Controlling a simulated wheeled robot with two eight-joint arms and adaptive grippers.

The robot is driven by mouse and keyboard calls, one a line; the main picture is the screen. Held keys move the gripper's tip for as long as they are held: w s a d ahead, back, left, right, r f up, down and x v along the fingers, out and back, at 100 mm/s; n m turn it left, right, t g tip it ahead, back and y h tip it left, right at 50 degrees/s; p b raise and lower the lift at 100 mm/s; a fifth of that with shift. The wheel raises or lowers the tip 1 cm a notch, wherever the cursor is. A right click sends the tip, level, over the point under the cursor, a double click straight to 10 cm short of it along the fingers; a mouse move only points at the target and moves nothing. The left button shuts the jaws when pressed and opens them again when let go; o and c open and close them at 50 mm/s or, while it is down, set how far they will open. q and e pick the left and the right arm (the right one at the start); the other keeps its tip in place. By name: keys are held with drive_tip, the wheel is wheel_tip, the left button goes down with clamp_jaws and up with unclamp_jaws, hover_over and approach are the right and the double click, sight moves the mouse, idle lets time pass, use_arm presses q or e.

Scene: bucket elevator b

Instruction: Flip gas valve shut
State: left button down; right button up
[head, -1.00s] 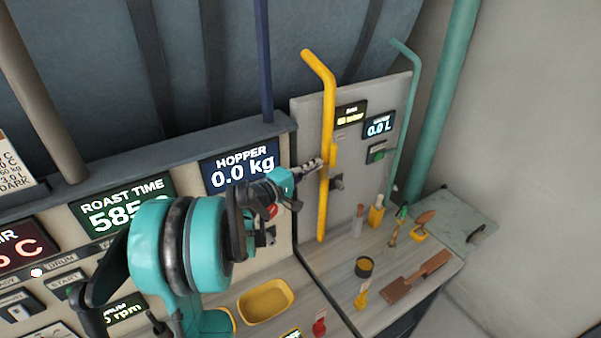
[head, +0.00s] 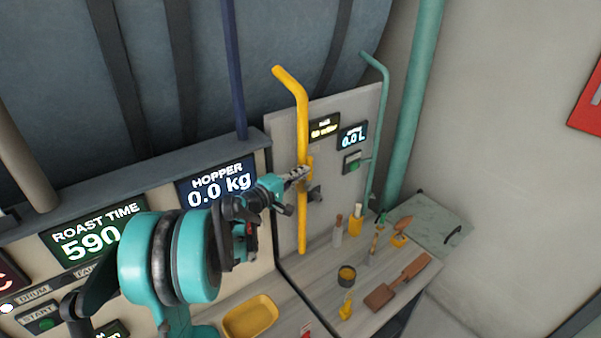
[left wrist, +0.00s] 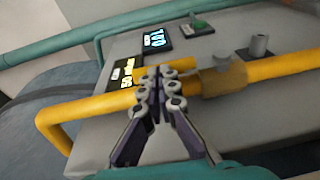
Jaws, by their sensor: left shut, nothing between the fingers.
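The yellow gas pipe (head: 302,125) runs down the grey panel in the head view and crosses the left wrist view (left wrist: 95,106). A brass-coloured valve body (left wrist: 225,78) sits on it in the left wrist view, just right of my fingertips. My left gripper (head: 298,174) is shut and empty, with its tips in front of the pipe near the valve. In the left wrist view its closed fingers (left wrist: 162,84) overlap the pipe; I cannot tell whether they touch it. My right gripper is not in view.
A grey knob (left wrist: 258,46) stands near the valve. Two small displays (head: 352,136) and a green-button switch (head: 356,163) are on the panel.

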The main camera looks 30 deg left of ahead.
sight(310, 165)
use_arm(q)
drive_tip(key=shift+w+d+r+g+p, duration=0.1)
drive_tip(key=shift+w+r+g+p, duration=0.1)
drive_tip(key=shift+g+p, duration=0.1)
drive_tip(key=w+g+p, duration=0.1)
drive_tip(key=w+d+r+g+p, duration=0.1)
drive_tip(key=g+p, duration=0.1)
drive_tip(key=shift+w+m+y+p, duration=0.2)
drive_tip(key=shift+m+y+p, duration=0.1)
drive_tip(key=shift+y, duration=0.1)
drive_tip(key=w+d+f+m+g+y+p, duration=0.1)
drive_tip(key=w+d+f+g+y+p, duration=0.2)
drive_tip(key=w+g, duration=0.5)
drive_tip(key=shift+d+f+g+y+p, duration=0.2)
drive_tip(key=shift+f+g+y+p, duration=0.3)
drive_tip(key=shift+f+g, duration=1.2)
drive_tip(key=shift+w+r+g, duration=0.1)
drive_tip(key=shift+r+g, duration=0.15)
drive_tip(key=shift+g, duration=0.05)
